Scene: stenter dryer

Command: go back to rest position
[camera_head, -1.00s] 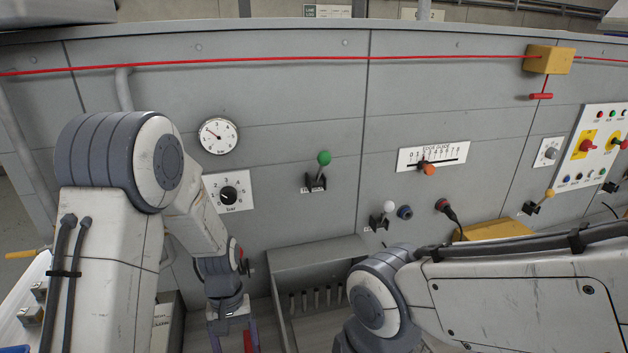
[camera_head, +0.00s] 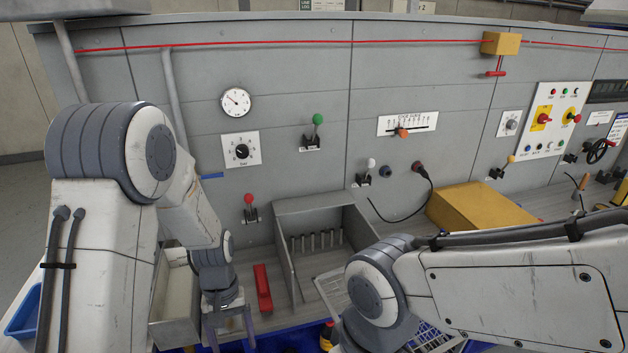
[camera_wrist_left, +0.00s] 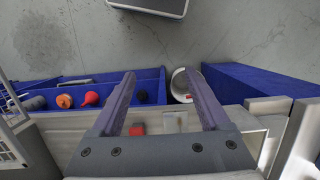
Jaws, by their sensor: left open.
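My left arm comes in from the left in the head view and hangs down in front of the grey machine panel (camera_head: 290,80). Its gripper (camera_head: 232,338) points down at the bottom edge, partly cut off. In the left wrist view the two fingers (camera_wrist_left: 160,76) are spread apart with nothing between them, above a pale ledge and blue bins. My right arm crosses the lower right of the head view; its gripper is not in view.
A red block (camera_head: 263,288) lies right of the left gripper, beside a grey open box (camera_head: 290,262). A red-knobbed lever (camera_head: 249,207) is on the panel above. A yellow box (camera_head: 475,207) stands at right. Blue bins (camera_wrist_left: 152,77) hold small coloured parts; a white round container (camera_wrist_left: 182,85) stands beside them.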

